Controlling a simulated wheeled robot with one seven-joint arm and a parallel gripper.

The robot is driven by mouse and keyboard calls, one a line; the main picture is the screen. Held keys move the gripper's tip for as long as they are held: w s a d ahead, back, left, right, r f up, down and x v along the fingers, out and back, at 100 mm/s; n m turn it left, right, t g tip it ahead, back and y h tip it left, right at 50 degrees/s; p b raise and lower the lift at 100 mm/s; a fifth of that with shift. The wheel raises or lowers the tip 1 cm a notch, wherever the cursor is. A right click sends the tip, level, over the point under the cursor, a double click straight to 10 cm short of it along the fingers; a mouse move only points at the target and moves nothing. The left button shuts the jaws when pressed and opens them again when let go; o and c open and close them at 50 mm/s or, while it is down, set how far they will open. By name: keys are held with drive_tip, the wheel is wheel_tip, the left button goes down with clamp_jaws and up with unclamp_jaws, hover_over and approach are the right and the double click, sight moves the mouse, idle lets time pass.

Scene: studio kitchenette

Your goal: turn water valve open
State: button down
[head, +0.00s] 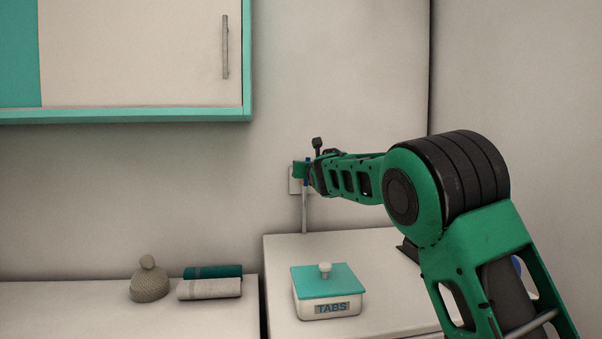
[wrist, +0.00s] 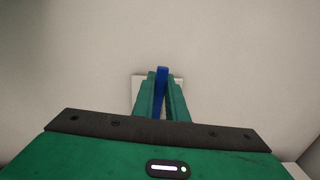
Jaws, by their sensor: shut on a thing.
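The water valve has a blue handle (wrist: 161,85), which stands between the two green fingers of my gripper (wrist: 161,92) in the wrist view. The fingers are shut on the handle. Behind it is a pale wall plate (wrist: 138,86), mostly hidden by the fingers. In the head view my gripper (head: 302,170) is at the wall plate (head: 293,186), and a bit of the blue handle (head: 306,174) shows beside the fingers. A grey pipe (head: 304,215) runs down from there to the counter. The valve body is hidden by my gripper.
A white box with a teal lid (head: 325,279), marked TABS, stands on the white top (head: 282,247) below my gripper. Folded towels (head: 210,289) and a knitted hat-shaped thing (head: 149,283) lie on the left counter. A wall cabinet (head: 140,55) hangs at upper left.

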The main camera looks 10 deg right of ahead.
drive_tip(key=shift+a+f+n, duration=0.35)
drive_tip(key=shift+f+n, duration=0.05)
drive_tip(key=shift+f, duration=0.05)
drive_tip(key=c, duration=1.8)
unclamp_jaws()
drive_tip(key=shift+o, duration=0.2)
drive_tip(key=shift+r, duration=0.2)
drive_tip(key=s, duration=1)
drive_tip(key=shift+s+d, duration=0.3)
drive_tip(key=shift+d, duration=0.05)
